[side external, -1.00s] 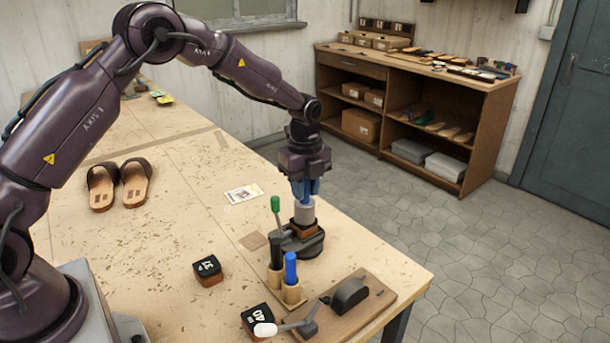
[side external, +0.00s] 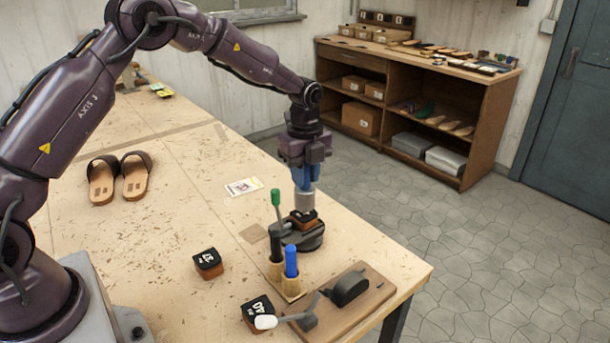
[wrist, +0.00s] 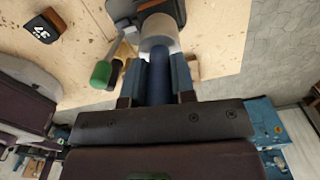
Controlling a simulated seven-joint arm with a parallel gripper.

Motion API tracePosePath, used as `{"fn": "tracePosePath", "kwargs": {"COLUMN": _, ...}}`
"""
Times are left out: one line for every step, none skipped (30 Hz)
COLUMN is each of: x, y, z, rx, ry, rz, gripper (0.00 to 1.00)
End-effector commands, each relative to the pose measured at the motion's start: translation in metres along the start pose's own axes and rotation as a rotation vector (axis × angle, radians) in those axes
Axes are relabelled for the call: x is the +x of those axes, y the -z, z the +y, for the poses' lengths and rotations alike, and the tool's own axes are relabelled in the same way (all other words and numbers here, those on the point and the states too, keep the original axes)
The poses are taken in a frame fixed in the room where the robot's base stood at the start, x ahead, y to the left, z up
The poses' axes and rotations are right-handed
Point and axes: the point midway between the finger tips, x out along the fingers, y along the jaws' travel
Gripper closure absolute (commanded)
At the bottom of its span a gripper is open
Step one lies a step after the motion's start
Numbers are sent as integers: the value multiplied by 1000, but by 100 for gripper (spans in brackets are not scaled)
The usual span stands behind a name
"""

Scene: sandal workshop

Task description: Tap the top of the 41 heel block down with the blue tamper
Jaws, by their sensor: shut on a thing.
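The blue tamper, with a dark blue handle (wrist: 160,82) and a grey cylindrical head (side external: 304,200), is upright in my gripper (side external: 306,182). My gripper is shut on its handle, between blue fingers. Directly below the head, a heel block (side external: 306,222) with a dark top and brown lower part sits in a black round fixture (side external: 312,240). Its number is not readable. The tamper head (wrist: 158,36) covers part of the block (wrist: 165,8) in the wrist view. The head is at or very near the block's top; I cannot tell if they touch.
A green-knobbed lever (side external: 275,197) rises left of the fixture. A wooden holder (side external: 291,283) with black- and blue-handled tools stands in front. Loose blocks lie nearby, one apparently marked 37 (side external: 208,263), another 40 (side external: 258,308). A lever tool on a board (side external: 350,288) is front right.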

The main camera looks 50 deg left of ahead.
Motion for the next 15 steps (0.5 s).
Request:
{"fn": "tracePosePath", "kwargs": {"x": -10, "y": -1, "z": -1, "rx": -1, "ry": 7, "rz": -1, "gripper": 100}}
{"fn": "tracePosePath", "kwargs": {"x": -14, "y": -1, "z": -1, "rx": -1, "ry": 7, "rz": -1, "gripper": 100}}
{"fn": "tracePosePath", "kwargs": {"x": -18, "y": 0, "z": -1, "rx": -1, "ry": 6, "rz": -1, "gripper": 100}}
{"fn": "tracePosePath", "kwargs": {"x": -20, "y": 0, "z": -1, "rx": -1, "ry": 6, "rz": -1, "gripper": 100}}
{"fn": "tracePosePath", "kwargs": {"x": -21, "y": 0, "z": -1, "rx": -1, "ry": 5, "rz": -1, "gripper": 100}}
{"fn": "tracePosePath", "kwargs": {"x": -21, "y": 0, "z": -1, "rx": -1, "ry": 4, "rz": 0, "gripper": 100}}
{"fn": "tracePosePath", "kwargs": {"x": -21, "y": 0, "z": -1, "rx": 0, "ry": 3, "rz": 0, "gripper": 100}}
{"fn": "tracePosePath", "kwargs": {"x": -21, "y": 0, "z": -1, "rx": 0, "ry": 3, "rz": 0, "gripper": 100}}
{"fn": "tracePosePath", "kwargs": {"x": -21, "y": 0, "z": -1, "rx": 0, "ry": 3, "rz": 0, "gripper": 100}}
{"fn": "tracePosePath", "kwargs": {"x": -21, "y": 0, "z": -1, "rx": 0, "ry": 3, "rz": 0, "gripper": 100}}
{"fn": "tracePosePath", "kwargs": {"x": -21, "y": 0, "z": -1, "rx": 0, "ry": 3, "rz": 0, "gripper": 100}}
{"fn": "tracePosePath", "kwargs": {"x": -21, "y": 0, "z": -1, "rx": 0, "ry": 3, "rz": -1, "gripper": 100}}
{"fn": "tracePosePath", "kwargs": {"x": -22, "y": 0, "z": -1, "rx": 0, "ry": 4, "rz": -1, "gripper": 100}}
{"fn": "tracePosePath", "kwargs": {"x": -23, "y": 0, "z": -1, "rx": 0, "ry": 4, "rz": -1, "gripper": 100}}
{"fn": "tracePosePath", "kwargs": {"x": -25, "y": 0, "z": -1, "rx": 0, "ry": 4, "rz": -1, "gripper": 100}}
